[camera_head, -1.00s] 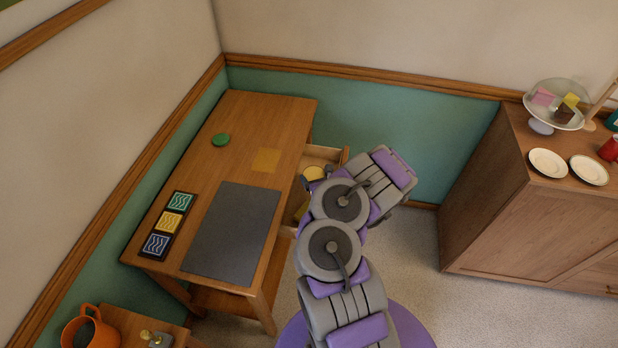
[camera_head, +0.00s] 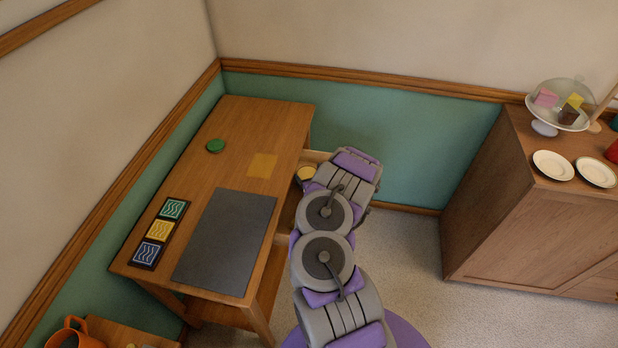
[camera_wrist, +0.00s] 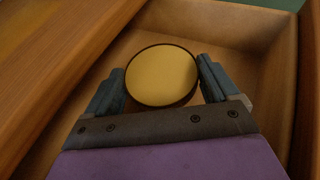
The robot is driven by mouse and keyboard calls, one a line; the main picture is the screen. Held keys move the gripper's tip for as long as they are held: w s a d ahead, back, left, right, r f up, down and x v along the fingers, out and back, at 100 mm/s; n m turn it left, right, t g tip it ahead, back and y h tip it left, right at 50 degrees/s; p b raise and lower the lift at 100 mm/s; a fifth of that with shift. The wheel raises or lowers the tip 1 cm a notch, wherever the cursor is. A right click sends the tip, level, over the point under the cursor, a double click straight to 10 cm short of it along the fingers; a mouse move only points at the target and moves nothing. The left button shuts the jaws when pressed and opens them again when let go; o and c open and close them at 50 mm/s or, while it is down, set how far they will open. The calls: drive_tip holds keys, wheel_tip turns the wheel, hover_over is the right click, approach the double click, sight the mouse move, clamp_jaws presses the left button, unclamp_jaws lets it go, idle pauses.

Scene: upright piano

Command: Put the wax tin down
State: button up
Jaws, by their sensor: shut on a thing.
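The wax tin, a round tin with a yellow top and dark rim, shows in the wrist view (camera_wrist: 162,76) between the two fingers of my gripper (camera_wrist: 162,88). My gripper is shut on it. The tin is over or in an open wooden drawer (camera_wrist: 240,40); whether it touches the drawer floor I cannot tell. In the head view the yellow tin (camera_head: 306,174) shows at the desk's right side, partly hidden by my arm. My fingers are hidden there.
The wooden desk (camera_head: 240,120) carries a green round tin (camera_head: 215,146), a yellow square (camera_head: 262,165), a dark mat (camera_head: 225,240) and a strip of three patterned tiles (camera_head: 160,230). A cabinet (camera_head: 520,220) with plates stands at right. Carpet lies clear between.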

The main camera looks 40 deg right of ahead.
drive_tip(key=shift+a+f, duration=0.35)
drive_tip(key=shift+a, duration=0.1)
drive_tip(key=shift+f, duration=0.2)
drive_tip(key=o, duration=0.9)
drive_tip(key=shift+d, duration=0.25)
drive_tip(key=shift+r, duration=0.1)
